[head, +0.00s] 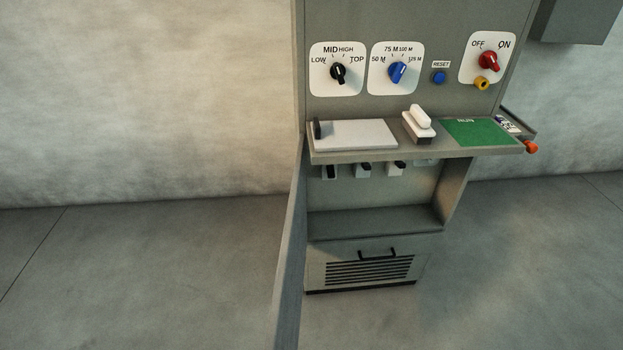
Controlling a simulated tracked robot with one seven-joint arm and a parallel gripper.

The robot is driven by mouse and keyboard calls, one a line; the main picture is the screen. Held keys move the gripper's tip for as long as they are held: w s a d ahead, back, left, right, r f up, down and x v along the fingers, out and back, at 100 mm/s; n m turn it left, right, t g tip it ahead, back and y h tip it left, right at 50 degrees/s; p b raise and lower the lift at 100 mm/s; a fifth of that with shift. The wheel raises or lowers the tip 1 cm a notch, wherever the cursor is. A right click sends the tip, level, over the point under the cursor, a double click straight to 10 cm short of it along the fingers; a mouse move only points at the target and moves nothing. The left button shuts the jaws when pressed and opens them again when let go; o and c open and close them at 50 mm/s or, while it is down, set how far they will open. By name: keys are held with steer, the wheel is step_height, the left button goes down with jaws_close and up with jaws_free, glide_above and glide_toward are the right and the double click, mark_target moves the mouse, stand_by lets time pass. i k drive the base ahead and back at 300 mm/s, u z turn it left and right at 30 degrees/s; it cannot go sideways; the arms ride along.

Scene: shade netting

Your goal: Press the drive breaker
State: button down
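Under the cabinet's shelf is a row of several small white breakers with dark levers. The left one (330,171), the middle one (363,170) and a further one (396,168) show below the shelf edge. A paler shape at the right end of the row is mostly hidden by the shelf. I cannot read any label, so I cannot tell which is the drive breaker. My gripper is not in view.
Knobs sit above. A grey upright panel (289,265) stands left of the recess. The left floor (140,270) is clear.

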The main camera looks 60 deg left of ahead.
mark_target(331, 174)
steer(key=u, duration=0.3)
steer(key=i, duration=0.15)
steer(key=u, duration=2.2)
steer(key=i, duration=0.55)
steer(key=z, duration=0.4)
